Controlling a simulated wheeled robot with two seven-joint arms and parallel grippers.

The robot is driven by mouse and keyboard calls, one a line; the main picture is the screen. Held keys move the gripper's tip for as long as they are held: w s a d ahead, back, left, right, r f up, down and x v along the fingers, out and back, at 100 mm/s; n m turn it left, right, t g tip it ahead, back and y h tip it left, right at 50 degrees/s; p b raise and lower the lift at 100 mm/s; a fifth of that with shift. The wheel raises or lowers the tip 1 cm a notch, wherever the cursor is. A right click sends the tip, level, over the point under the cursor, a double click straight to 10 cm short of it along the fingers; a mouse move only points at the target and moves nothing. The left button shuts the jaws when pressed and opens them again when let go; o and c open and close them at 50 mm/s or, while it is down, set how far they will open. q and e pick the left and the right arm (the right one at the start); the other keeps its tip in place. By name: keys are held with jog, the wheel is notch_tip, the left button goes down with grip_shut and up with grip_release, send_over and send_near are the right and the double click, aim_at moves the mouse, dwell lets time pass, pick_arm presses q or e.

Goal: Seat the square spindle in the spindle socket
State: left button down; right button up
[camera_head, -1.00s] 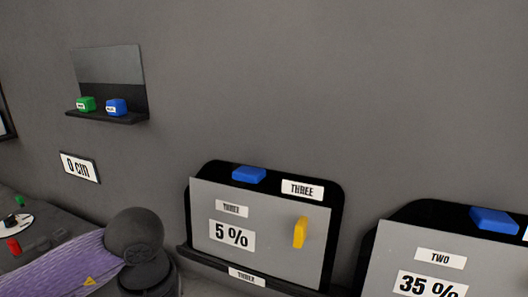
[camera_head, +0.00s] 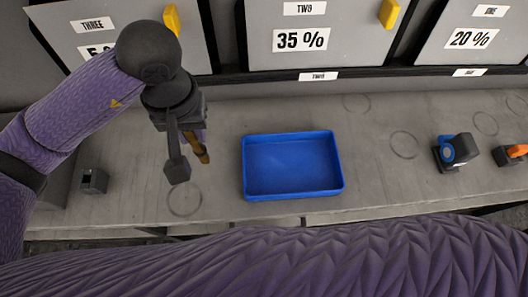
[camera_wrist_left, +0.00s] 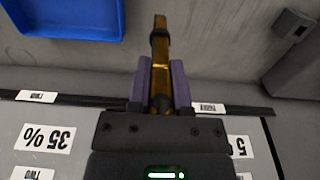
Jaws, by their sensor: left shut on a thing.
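My left gripper (camera_head: 188,155) is shut on a slim brass-coloured bar, which I take for the square spindle (camera_head: 202,150). It hangs below the gripper, above the grey bench and left of the blue tray. In the left wrist view the spindle (camera_wrist_left: 160,40) sticks out between the two purple-sided fingers of the gripper (camera_wrist_left: 160,75) and has a dark band around it. A small dark block with an opening (camera_head: 93,181) stands on the bench to the left, apart from the spindle; it may be the spindle socket. It also shows in the left wrist view (camera_wrist_left: 293,25). My right gripper is out of view.
A blue tray (camera_head: 341,184), empty, lies mid-bench. A dark and blue device (camera_head: 455,150) and an orange-and-dark tool (camera_head: 512,152) stand at the right. Labelled panels (camera_head: 300,40) line the back. My purple arm crosses the front. Bare bench lies between block and tray.

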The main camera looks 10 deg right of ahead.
aim_at(203, 159)
pick_arm(q)
jog(key=shift+f, duration=0.2)
notch_tip(203, 159, down, 10)
jog(key=shift+a+r+b, duration=0.15)
jog(key=shift+b, duration=0.65)
jog(key=shift+f, duration=0.2)
jog(key=c, duration=0.5)
grip_release()
jog(key=shift+r, duration=0.1)
jog(key=shift+c, duration=0.2)
